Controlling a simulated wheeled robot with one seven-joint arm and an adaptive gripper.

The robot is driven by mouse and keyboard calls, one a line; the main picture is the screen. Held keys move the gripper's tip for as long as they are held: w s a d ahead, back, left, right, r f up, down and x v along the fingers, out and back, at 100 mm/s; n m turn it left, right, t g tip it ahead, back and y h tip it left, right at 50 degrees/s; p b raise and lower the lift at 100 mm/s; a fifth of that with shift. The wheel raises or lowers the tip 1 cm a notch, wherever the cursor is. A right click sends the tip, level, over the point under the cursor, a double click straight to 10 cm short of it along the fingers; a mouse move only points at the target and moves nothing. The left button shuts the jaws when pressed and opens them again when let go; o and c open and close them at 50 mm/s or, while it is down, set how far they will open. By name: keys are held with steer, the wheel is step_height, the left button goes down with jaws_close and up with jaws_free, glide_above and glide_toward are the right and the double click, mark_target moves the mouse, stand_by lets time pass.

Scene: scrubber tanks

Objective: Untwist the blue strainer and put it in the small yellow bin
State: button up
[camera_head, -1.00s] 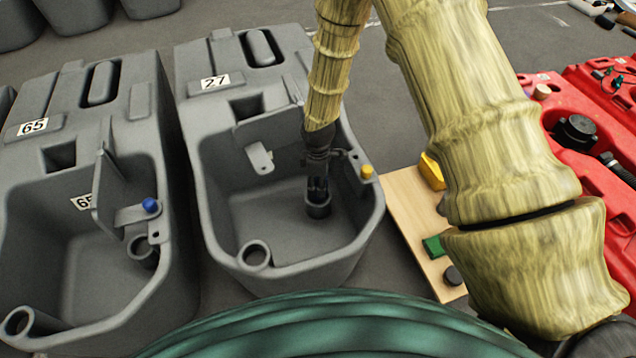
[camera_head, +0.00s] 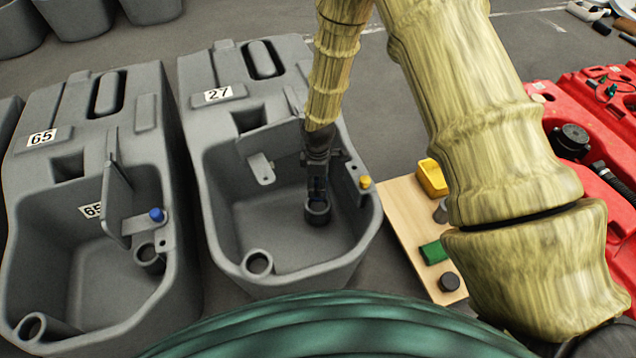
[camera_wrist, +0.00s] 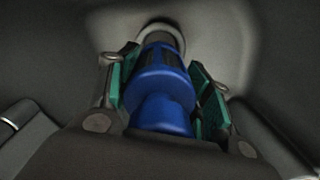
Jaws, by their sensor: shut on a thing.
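The blue strainer (camera_wrist: 160,88) fills the middle of the wrist view, between the green pads of my gripper (camera_wrist: 163,85). My gripper is shut on it. The strainer's far end points to a grey round socket (camera_wrist: 168,36) in the tank; whether it is still seated there I cannot tell. The small yellow bin (camera_head: 432,177) stands on a wooden board right of the tank, partly behind my arm.
The wooden board (camera_head: 405,212) also holds a green block (camera_head: 434,252) and a dark round piece (camera_head: 449,282). Tank 65 (camera_head: 30,200) stands at left, with a blue knob (camera_head: 157,215). Tank 27 has a yellow knob (camera_head: 365,182) by its right wall. Red tanks (camera_head: 600,205) stand at right.

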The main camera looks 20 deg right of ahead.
steer(key=shift+r, duration=0.15)
steer(key=shift+r+p, duration=2.65)
steer(key=shift+r, duration=0.2)
steer(key=shift+r+p, duration=2.6)
steer(key=shift+r, duration=0.4)
steer(key=shift+r+p, duration=2.5)
steer(key=shift+r, duration=0.5)
